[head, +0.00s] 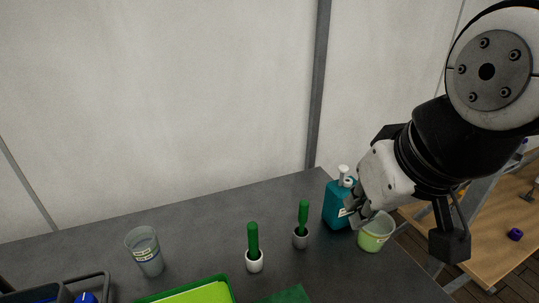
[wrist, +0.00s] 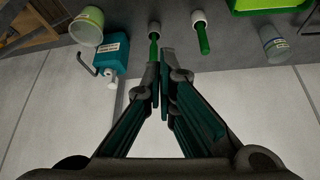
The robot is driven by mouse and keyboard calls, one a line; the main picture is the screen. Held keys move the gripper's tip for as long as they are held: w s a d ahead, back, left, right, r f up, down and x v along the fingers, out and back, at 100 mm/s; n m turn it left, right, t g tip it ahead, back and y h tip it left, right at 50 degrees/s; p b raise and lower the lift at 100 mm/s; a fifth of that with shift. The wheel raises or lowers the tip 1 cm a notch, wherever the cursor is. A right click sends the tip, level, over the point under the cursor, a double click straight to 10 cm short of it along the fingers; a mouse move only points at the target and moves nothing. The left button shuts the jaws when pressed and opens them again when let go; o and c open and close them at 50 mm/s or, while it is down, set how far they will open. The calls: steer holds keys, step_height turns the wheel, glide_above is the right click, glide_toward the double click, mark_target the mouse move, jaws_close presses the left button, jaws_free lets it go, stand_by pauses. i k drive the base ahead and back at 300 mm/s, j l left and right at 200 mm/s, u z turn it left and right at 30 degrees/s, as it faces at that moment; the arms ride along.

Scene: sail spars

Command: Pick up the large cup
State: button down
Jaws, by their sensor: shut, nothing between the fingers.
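Two cups stand on the dark grey table. A pale green, label-bearing cup (head: 376,233) is at the right edge of the table, and it shows at the upper left of the wrist view (wrist: 87,27). A clear grey cup (head: 146,252) with a label is at the left, and it shows at the upper right of the wrist view (wrist: 273,44). I cannot tell for sure which is the large cup. My gripper (head: 354,209) appears in front of the teal bottle and just left of the green cup. In the wrist view its fingers (wrist: 161,68) are together and empty.
A teal pump bottle (head: 336,206) stands beside the green cup. Two green-handled brushes (head: 253,245) (head: 301,225) stand mid-table. A green tray (head: 190,292) and a dark caddy (head: 98,281) are at the front. A wall rises behind; a wooden bench (head: 480,250) is at right.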

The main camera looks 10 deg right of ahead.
mark_target(372, 238)
steer(key=i+z, duration=0.1)
steer(key=z, duration=0.55)
steer(key=k+l, duration=0.15)
steer(key=l, duration=0.15)
steer(key=k+l+z, duration=0.1)
steer(key=k+l, duration=0.25)
steer(key=l, duration=0.25)
